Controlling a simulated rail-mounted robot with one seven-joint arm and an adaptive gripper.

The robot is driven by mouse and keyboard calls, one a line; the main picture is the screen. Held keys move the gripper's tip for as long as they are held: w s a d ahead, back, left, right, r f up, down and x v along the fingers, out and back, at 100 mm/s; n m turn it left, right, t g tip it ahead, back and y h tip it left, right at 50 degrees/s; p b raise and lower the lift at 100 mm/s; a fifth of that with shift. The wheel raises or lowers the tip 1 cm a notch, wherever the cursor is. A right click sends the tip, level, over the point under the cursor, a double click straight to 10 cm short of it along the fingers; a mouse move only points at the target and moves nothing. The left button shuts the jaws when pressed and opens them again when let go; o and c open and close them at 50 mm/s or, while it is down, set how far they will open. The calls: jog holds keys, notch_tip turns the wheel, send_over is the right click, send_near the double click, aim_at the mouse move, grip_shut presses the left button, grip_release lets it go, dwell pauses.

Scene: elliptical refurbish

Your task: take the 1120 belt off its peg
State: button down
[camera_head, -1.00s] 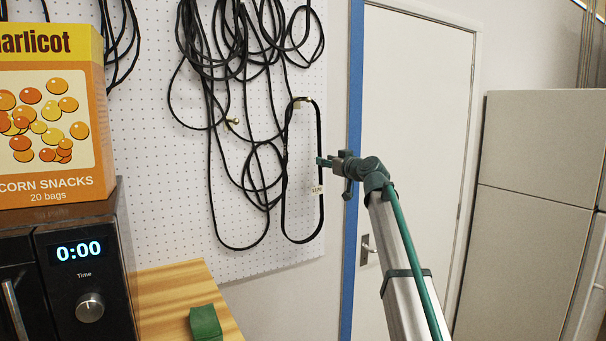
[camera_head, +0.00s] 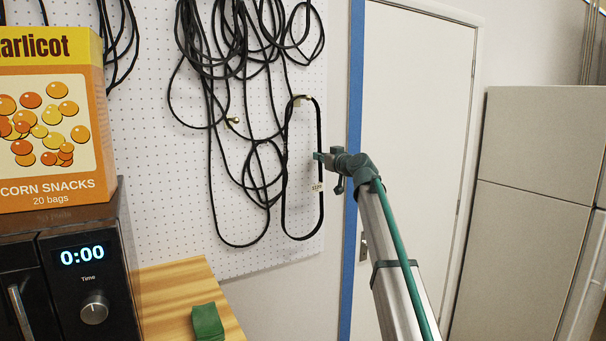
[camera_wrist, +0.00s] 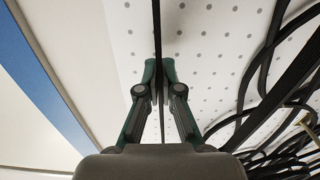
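A long black loop belt (camera_head: 320,215) with a small pale label (camera_head: 317,187) hangs on a brass peg (camera_head: 309,99) near the right edge of the pegboard. The label's print is too small to read surely. My gripper (camera_head: 318,157) is at the belt's right strand, about midway down and just above the label. In the wrist view, my gripper's fingertips (camera_wrist: 159,70) are close together with the belt strand (camera_wrist: 157,25) running between them. They look shut on it. The peg is out of the wrist view's clear sight.
Several other black belts (camera_head: 211,150) hang tangled to the left on the white pegboard (camera_head: 265,262). Another brass peg (camera_head: 233,121) sticks out there. A blue strip (camera_head: 352,200) and a door (camera_head: 415,130) are to the right. A microwave (camera_head: 75,290) and snack box (camera_head: 50,120) stand left.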

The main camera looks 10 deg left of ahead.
jog(key=shift+r+b, duration=0.15)
jog(key=shift+b, duration=0.15)
jog(key=shift+s+d+r, duration=0.1)
notch_tip(320, 180, up, 7)
jog(key=b, duration=0.3)
jog(key=b+v, duration=0.4)
jog(key=v, duration=1.5)
jog(key=shift+d, duration=0.45)
jog(key=shift+s, duration=0.15)
